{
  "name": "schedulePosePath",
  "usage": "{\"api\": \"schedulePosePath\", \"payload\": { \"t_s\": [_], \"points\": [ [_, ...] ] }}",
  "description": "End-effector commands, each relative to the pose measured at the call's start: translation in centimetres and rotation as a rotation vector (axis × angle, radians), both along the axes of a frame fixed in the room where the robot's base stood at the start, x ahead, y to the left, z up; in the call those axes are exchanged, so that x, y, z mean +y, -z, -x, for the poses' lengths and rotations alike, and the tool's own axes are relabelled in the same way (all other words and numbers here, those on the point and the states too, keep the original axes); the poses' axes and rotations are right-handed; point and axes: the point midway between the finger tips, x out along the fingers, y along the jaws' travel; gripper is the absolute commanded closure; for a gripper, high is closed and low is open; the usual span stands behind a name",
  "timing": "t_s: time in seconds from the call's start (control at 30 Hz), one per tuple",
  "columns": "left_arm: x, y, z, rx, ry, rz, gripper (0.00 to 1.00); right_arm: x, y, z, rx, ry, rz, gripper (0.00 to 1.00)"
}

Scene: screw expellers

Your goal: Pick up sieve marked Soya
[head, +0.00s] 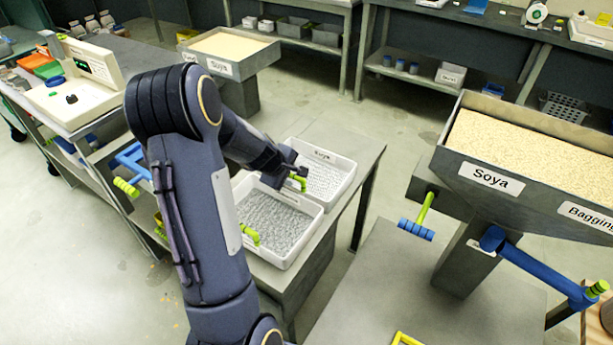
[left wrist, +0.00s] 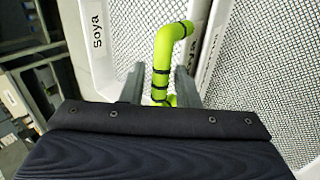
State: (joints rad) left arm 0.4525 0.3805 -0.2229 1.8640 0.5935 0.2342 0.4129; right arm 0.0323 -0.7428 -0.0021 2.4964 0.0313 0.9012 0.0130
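The sieve marked Soya (head: 345,178) is a white tray with a mesh floor at the back of a grey bench. Its label is on the far rim and also reads Soya in the left wrist view (left wrist: 97,30). Its green handle (head: 300,181) is on the near side. My left gripper (head: 290,172) is over this side. In the left wrist view its two fingers (left wrist: 160,90) stand on either side of the green handle (left wrist: 161,65), with a gap visible on the left. My right gripper is out of view.
A second white sieve (head: 275,228) with its own green handle (head: 250,235) sits close in front on the grey bench (head: 362,148). A grey hopper (head: 480,177) marked Soya stands right, with blue and green handles. A scale (head: 75,98) stands at left.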

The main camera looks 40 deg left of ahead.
Motion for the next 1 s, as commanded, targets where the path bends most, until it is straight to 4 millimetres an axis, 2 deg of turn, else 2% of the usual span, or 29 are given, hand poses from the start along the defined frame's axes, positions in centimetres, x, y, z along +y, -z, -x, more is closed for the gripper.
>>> {"api": "schedulePosePath", "payload": {
  "t_s": [0.03,0.2,0.67,0.77,1.0],
  "points": [
    [0.0,0.0,0.0,0.0,0.0,0.0,0.79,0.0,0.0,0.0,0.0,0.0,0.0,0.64],
    [0.0,0.0,0.0,0.0,0.0,0.0,1.0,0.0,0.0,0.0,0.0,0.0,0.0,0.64],
    [0.0,-0.4,0.0,-0.002,0.001,-0.001,1.0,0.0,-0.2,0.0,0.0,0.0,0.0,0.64],
    [0.0,-1.7,-0.1,-0.004,0.003,-0.003,1.0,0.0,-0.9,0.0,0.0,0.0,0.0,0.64],
    [-0.1,-6.7,-0.1,-0.005,0.003,-0.004,1.0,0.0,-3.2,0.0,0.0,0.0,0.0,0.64]
  ]
}}
